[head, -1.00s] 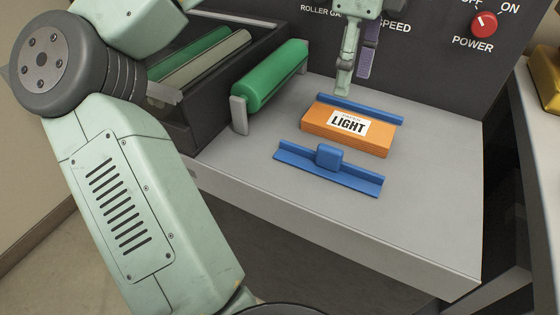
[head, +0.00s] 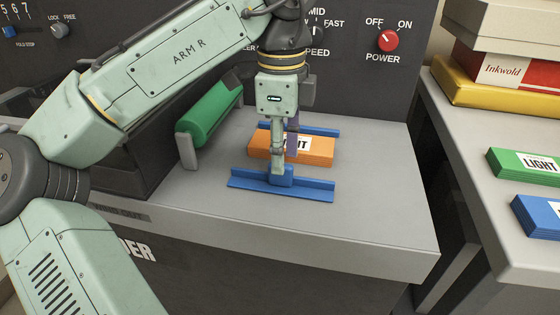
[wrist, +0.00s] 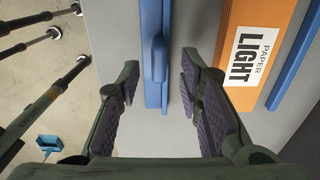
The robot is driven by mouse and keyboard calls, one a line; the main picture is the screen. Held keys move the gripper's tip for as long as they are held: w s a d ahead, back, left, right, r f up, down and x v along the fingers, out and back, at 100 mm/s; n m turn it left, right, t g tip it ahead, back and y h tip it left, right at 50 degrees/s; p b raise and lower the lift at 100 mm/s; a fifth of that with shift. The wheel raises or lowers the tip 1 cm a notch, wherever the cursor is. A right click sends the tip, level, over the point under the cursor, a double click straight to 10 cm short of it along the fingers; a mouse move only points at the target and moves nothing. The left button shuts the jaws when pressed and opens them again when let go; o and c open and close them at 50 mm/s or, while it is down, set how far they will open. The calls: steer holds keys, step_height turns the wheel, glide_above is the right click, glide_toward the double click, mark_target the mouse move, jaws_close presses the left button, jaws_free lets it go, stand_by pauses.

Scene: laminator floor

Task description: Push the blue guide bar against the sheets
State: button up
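The blue guide bar (head: 315,190) with a raised knob lies on the grey feed table in front of the sheets. My gripper (head: 282,168) points down over the guide bar's knob. In the wrist view my gripper (wrist: 160,66) is open, one finger on each side of the bar (wrist: 151,90) and its knob (wrist: 158,58). A grey gap separates the bar from the orange pack (wrist: 245,95).
A green roller (head: 212,115) stands left of the sheets on the grey table (head: 380,205). The control panel with a red power knob (head: 388,41) rises behind. A side table at right holds green (head: 525,163) and blue (head: 540,215) packs. The table's front right is clear.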

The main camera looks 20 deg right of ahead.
steer(key=shift+f, duration=0.9)
steer(key=shift+c, duration=0.2)
jaws_close()
